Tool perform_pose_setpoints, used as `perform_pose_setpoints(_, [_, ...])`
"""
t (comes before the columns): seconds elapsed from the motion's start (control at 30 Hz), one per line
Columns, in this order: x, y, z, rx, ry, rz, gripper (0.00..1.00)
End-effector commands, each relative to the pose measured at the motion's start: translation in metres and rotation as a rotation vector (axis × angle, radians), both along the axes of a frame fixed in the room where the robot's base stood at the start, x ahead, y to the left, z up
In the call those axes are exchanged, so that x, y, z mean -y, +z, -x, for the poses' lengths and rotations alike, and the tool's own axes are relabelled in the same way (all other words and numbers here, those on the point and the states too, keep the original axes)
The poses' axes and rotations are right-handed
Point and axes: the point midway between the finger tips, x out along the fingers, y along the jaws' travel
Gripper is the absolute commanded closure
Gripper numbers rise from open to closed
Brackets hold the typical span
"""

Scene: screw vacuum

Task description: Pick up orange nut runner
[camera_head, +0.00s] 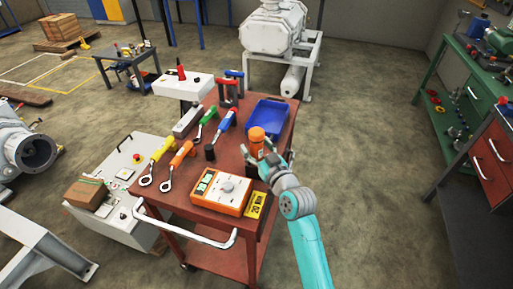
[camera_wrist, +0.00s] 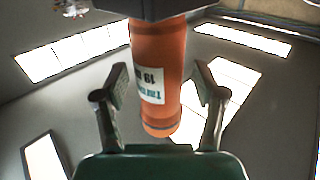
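The orange nut runner (camera_head: 257,142) stands upright on the red cart, in front of the blue tray. In the wrist view it is a large orange cylinder (camera_wrist: 160,60) with a white label reading 19; its other end runs out of the top of the picture. My gripper (camera_head: 263,156) is beside it at the cart's right side. In the wrist view the two fingers of my gripper (camera_wrist: 163,82) are spread, one on each side of the cylinder, with a visible gap on both sides. The gripper holds nothing.
The red cart (camera_head: 180,207) also carries a blue tray (camera_head: 265,115), an orange box with a dial (camera_head: 221,191), a yellow tag (camera_head: 256,205), a black cylinder (camera_head: 209,153) and several handled tools. A green workbench (camera_head: 447,75) stands at the right. The floor between is clear.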

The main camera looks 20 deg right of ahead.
Motion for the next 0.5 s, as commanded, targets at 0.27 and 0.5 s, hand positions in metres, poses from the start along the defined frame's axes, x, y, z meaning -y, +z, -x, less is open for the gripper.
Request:
perform_pose_setpoints(0.27, [0.0001,0.0,0.0003,0.0,0.0,0.0,1.0])
perform_pose_setpoints(0.5, [0.0002,0.0015,0.0003,0.003,-0.001,0.001,1.0])
